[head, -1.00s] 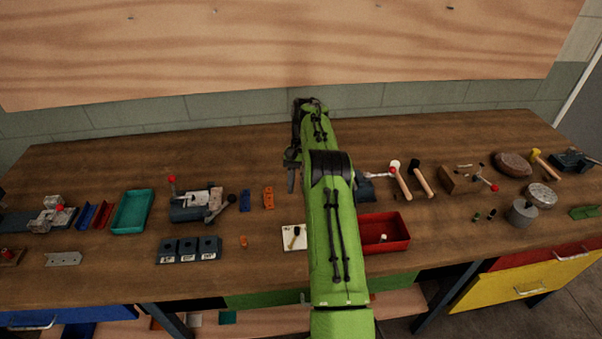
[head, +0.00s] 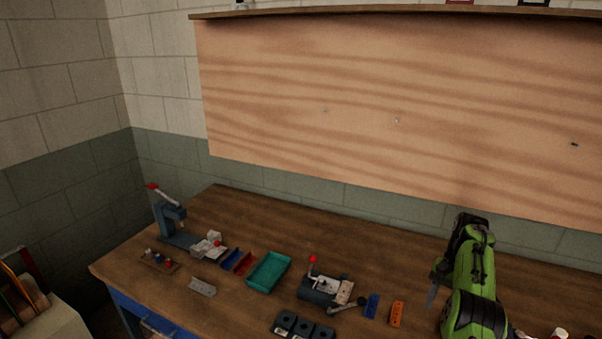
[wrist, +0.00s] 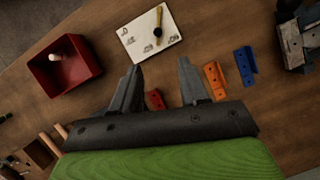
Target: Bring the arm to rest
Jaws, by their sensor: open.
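My green arm (head: 472,285) reaches over the right part of the wooden workbench (head: 240,215) in the head view. My gripper (wrist: 160,80) shows in the wrist view with its two dark fingers apart and nothing between them. It hangs above the bench top, apart from the things below. An orange block (wrist: 214,80) and a blue block (wrist: 245,66) lie beyond the right finger. A small red-orange piece (wrist: 155,98) shows between the fingers, on the bench below.
A red tray (wrist: 65,70) and a white marked card (wrist: 150,35) lie near the gripper. A teal tray (head: 269,272), a clamp fixture (head: 327,288) and a lever press (head: 172,215) stand further left. A wooden panel (head: 400,100) hangs behind the bench.

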